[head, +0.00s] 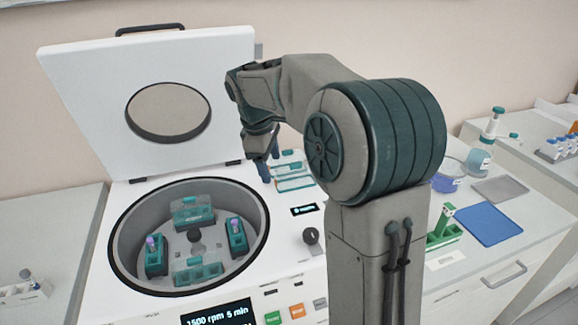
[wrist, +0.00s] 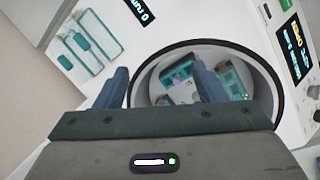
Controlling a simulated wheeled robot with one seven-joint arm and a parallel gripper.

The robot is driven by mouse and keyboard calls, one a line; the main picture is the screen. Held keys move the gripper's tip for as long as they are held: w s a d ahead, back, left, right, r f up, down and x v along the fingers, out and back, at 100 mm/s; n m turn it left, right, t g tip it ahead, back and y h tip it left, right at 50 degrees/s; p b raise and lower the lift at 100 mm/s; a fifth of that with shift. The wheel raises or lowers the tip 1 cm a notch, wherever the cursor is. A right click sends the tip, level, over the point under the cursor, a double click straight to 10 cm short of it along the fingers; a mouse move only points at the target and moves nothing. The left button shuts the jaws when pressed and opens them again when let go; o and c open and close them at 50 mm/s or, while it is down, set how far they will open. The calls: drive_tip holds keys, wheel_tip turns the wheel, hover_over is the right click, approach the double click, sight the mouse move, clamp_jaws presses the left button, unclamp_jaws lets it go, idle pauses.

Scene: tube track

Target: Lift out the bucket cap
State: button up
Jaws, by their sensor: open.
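My gripper (head: 268,165) is open and empty, above the centrifuge deck just right of the round chamber. In the wrist view its two blue fingers (wrist: 160,85) stand wide apart with nothing between them, the chamber lying beyond. Flat, clear, teal-edged bucket caps (head: 295,184) lie on the deck to the right of the gripper. They also show at the upper left of the wrist view (wrist: 82,42), outside the fingers. The back bucket (head: 193,212) sits in the rotor; I cannot tell whether it is capped. The fingers touch no cap that I can see.
The white lid (head: 80,105) stands open behind the chamber (head: 118,250). The left bucket (head: 156,262) and right bucket (head: 237,240) hold purple-topped tubes. A green rack (head: 440,238) and blue mat (head: 488,224) are right.

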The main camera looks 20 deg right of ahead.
drive_tip(key=w+d+n+p, duration=0.2)
drive_tip(key=w+d+n, duration=0.2)
drive_tip(key=w, duration=0.6)
drive_tip(key=n+g+p, duration=0.1)
drive_tip(key=n, duration=0.2)
approach(293, 164)
drive_tip(key=f, duration=0.2)
drive_tip(key=d+f, duration=0.1)
drive_tip(key=f, duration=0.2)
drive_tip(key=f+p, duration=0.1)
drive_tip(key=f, duration=0.2)
drive_tip(key=shift+d+f, duration=0.25)
drive_tip(key=shift+d, duration=0.15)
drive_tip(key=shift+d+f+p, duration=0.2)
drive_tip(key=shift+f+p, duration=0.15)
drive_tip(key=shift+f, duration=0.5)
drive_tip(key=shift+d+f+p, duration=0.2)
drive_tip(key=shift+f+p, duration=0.15)
drive_tip(key=shift+f, duration=0.55)
drive_tip(key=shift+d+f+p, duration=0.2)
drive_tip(key=shift+f+p, duration=0.15)
drive_tip(key=shift+f, duration=0.5)
drive_tip(key=c, duration=0.7)
